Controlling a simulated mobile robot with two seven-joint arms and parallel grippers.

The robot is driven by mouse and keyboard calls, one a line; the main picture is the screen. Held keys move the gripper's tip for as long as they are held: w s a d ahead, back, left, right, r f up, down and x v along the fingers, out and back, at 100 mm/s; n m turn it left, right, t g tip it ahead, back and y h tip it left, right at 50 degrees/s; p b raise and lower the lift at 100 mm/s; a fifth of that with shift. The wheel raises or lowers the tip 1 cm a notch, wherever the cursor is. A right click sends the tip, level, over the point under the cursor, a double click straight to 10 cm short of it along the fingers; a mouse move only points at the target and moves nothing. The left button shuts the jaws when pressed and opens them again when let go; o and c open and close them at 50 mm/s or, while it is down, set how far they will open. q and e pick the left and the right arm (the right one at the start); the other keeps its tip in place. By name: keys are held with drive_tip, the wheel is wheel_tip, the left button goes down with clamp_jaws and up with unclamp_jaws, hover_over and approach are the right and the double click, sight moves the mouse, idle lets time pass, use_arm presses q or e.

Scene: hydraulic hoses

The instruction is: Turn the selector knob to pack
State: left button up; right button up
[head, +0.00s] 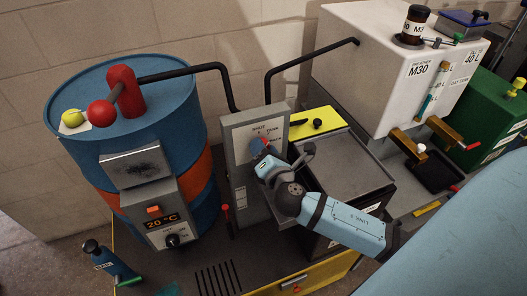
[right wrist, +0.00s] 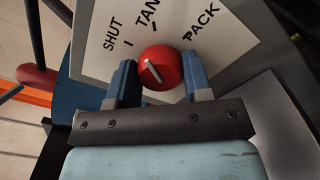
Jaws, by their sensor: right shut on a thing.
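The red selector knob (right wrist: 166,60) sits on a white panel plate (right wrist: 90,50) lettered SHUT, TANK and PACK. Its white pointer line slants to the upper left in the right wrist view, toward the SHUT side and away from PACK. In the head view the knob (head: 257,146) is partly hidden by my right gripper (head: 262,151) on the front of the grey selector box (head: 240,180). My right gripper (right wrist: 160,68) is shut on the knob, one blue finger on each side. My left gripper is not in view.
A blue drum (head: 75,170) with a heater display stands left of the selector box. A dark cabinet (head: 350,165) and a white M30 tank (head: 350,60) stand to the right. Black hoses (head: 310,60) run above. A small blue bottle (head: 110,262) stands at the lower left.

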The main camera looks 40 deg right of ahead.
use_arm(q)
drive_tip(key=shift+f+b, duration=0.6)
drive_tip(key=shift+b, duration=0.55)
use_arm(e)
drive_tip(key=shift+m, duration=6.5)
drive_tip(key=o, duration=0.9)
drive_tip(key=shift+f, duration=0.1)
